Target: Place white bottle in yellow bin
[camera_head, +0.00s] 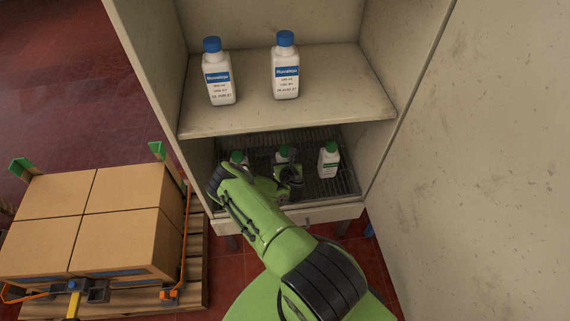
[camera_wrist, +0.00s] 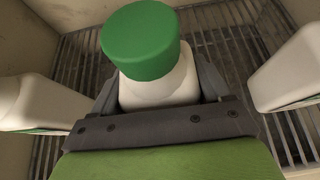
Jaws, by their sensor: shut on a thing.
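A white bottle with a green cap (camera_wrist: 145,45) is between the fingers of my gripper (camera_wrist: 160,95) in the wrist view. My gripper is shut on it. In the head view this bottle (camera_head: 284,152) is the middle one on the lower grated shelf, partly hidden by my gripper (camera_head: 288,174). Whether its base touches the grate is hidden. Another green-capped white bottle (camera_head: 329,160) stands to the right. A third (camera_head: 238,158) is to the left, mostly hidden by my arm. No yellow bin is in view.
Two blue-capped white bottles, one left (camera_head: 218,72) and one right (camera_head: 286,66), stand on the upper shelf (camera_head: 330,108), just above my arm. Cabinet walls flank the opening. Cardboard boxes (camera_head: 90,225) sit on a wooden pallet at lower left.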

